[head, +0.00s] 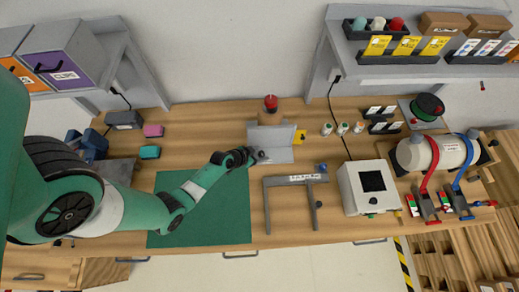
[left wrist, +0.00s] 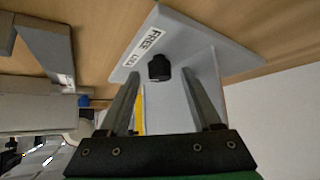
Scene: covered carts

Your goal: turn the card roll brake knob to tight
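The black brake knob (left wrist: 159,68) sits on the face of a grey bracket (left wrist: 205,32), beside a white label reading FREE and a second word too small to read. In the head view the grey bracket (head: 270,137) stands mid-table, with the knob (head: 262,156) near its lower left edge. My left gripper (head: 249,156) is beside the knob. In the left wrist view my left gripper (left wrist: 161,74) is open, with the knob between its fingertips in the picture; I cannot tell whether they touch it. My right gripper is not in view.
A red-topped piece (head: 271,103) stands behind the bracket and a yellow part (head: 300,136) at its right. A grey frame (head: 293,180) and a white box with a dark screen (head: 367,187) are to the right. A green mat (head: 215,215) gives free room in front.

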